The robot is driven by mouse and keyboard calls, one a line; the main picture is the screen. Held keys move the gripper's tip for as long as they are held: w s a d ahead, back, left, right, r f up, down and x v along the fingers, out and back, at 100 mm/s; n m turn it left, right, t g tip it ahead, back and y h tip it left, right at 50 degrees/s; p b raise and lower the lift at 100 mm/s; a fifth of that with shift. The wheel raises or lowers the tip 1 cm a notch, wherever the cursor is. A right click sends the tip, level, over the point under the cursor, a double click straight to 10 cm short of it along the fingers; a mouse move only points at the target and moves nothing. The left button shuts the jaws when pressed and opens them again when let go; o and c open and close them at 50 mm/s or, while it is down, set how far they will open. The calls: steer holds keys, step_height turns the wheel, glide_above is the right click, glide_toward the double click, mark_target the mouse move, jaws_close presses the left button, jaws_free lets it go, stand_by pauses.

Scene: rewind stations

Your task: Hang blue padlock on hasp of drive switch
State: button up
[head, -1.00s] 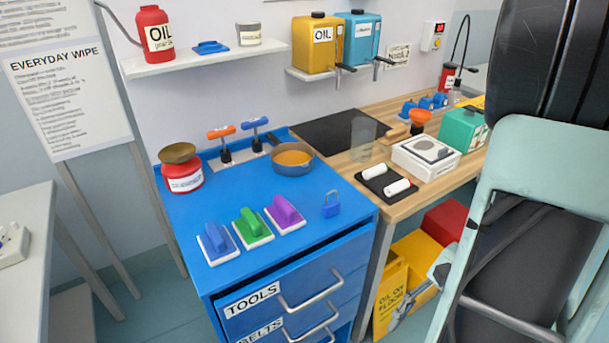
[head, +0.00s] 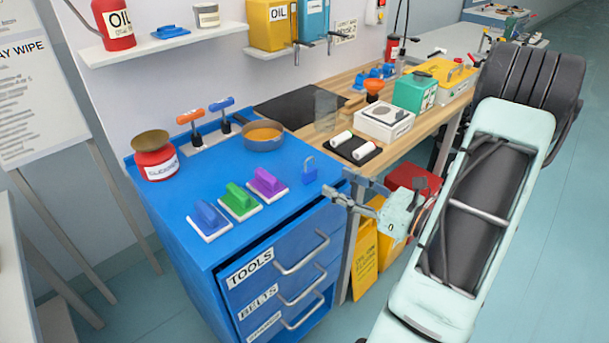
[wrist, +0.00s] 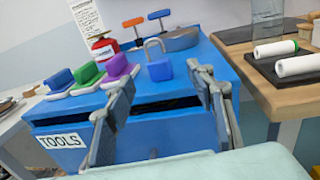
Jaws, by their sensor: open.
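The blue padlock (head: 309,175) stands upright on the blue cabinet top near its right front edge, with its shackle up. In the wrist view the padlock (wrist: 160,69) shows beyond and between my fingertips. My gripper (head: 342,186) is open and empty, just right of the padlock and apart from it. In the wrist view my gripper (wrist: 163,77) has its two fingers spread wide. I cannot make out a hasp. A white box with a red part (head: 375,12) on the back wall is cut by the frame's top, so I cannot tell if it is the drive switch.
Blue, green and purple handled pads (head: 240,201) lie left of the padlock. A pan (head: 263,137) and a red can (head: 154,158) stand behind on the cabinet (head: 185,180). The wooden bench (head: 378,171) adjoins it on the right. The top drawer (head: 275,255) is slightly open.

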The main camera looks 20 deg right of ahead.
mark_target(311, 169)
steer(key=x, duration=0.3)
steer(key=shift+w+a, duration=0.15)
steer(key=shift+w, duration=0.1)
steer(key=shift+r+x, duration=0.15)
steer(key=shift+x, duration=1.25)
steer(key=shift+r+x, duration=0.15)
steer(key=shift+x, duration=1.2)
steer(key=shift+a, duration=0.1)
steer(key=shift+c, duration=0.3)
steer(key=c, duration=1.2)
